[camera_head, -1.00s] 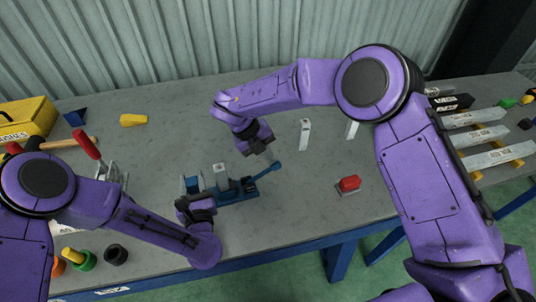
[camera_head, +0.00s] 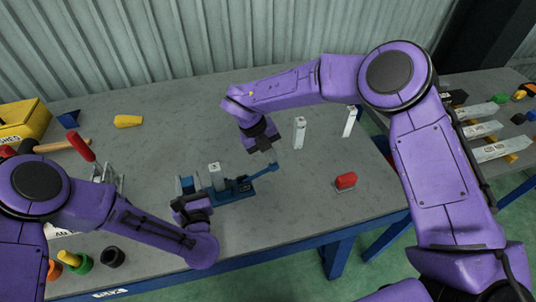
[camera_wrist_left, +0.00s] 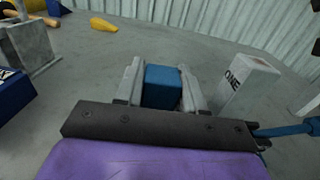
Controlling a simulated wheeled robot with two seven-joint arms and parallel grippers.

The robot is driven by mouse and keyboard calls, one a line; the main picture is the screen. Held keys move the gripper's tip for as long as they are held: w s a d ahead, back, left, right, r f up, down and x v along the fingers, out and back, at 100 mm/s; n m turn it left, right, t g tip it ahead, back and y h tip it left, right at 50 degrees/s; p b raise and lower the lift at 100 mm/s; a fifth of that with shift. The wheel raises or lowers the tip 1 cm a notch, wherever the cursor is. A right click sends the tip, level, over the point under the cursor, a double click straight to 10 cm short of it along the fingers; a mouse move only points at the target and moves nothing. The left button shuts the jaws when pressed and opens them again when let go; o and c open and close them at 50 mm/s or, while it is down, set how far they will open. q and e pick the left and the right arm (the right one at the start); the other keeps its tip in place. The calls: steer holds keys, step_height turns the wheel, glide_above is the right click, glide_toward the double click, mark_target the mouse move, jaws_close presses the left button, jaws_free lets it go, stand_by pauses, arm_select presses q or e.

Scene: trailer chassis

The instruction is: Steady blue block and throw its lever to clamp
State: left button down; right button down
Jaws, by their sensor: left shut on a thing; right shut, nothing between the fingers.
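A blue clamping fixture (camera_head: 238,191) lies near the front of the table, with a blue lever (camera_head: 264,171) pointing up and right from its right end. My left gripper (camera_head: 187,188) is shut on the blue block at the fixture's left end. In the left wrist view the blue block (camera_wrist_left: 162,87) sits between both fingers. My right gripper (camera_head: 271,153) is shut and empty, just above the lever's outer end. I cannot tell whether it touches the lever.
A red-handled toggle clamp (camera_head: 82,148), a hammer (camera_head: 62,145) and a yellow box (camera_head: 24,120) are at left.

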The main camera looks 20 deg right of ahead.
arm_select(q)
steer(key=shift+c, duration=2.2)
jaws_free()
arm_select(e)
steer(key=d+v, duration=0.1)
steer(key=v, duration=1.3)
steer(key=shift+r, duration=0.4)
steer(key=shift+w, duration=0.1)
arm_select(q)
steer(key=shift+s+d+b, duration=0.2)
steer(key=shift+s+b, duration=0.15)
steer(key=shift+s, duration=3.7)
steer(key=o, duration=0.4)
steer(key=shift+o, duration=0.2)
arm_select(e)
steer(key=shift+f, duration=0.35)
arm_select(q)
step_height(320, 180, up, 10)
